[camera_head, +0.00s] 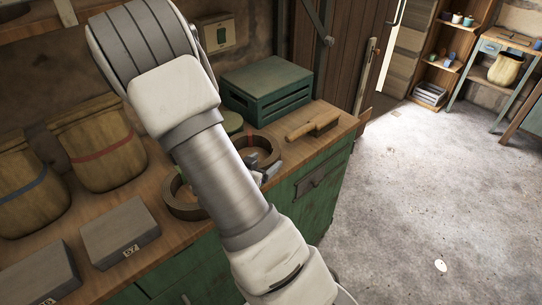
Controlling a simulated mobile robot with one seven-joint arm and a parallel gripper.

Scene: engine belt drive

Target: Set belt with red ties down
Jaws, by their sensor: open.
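Two coiled brown belts lie on the wooden top of the green bench. One coil (258,149) is beyond my arm, and the other coil (182,198) is to the left of it, partly covered by the arm. My gripper (262,168) shows only in part, as grey pieces at the near edge of the farther coil, and my forearm hides the rest. It is open. I cannot tell whether it touches the coil.
A green slatted crate (266,88) and a wooden-handled brush (314,124) stand behind the coils. Two sacks, one with a red band (98,152), and grey numbered blocks (119,230) are at left. The floor at right is largely clear.

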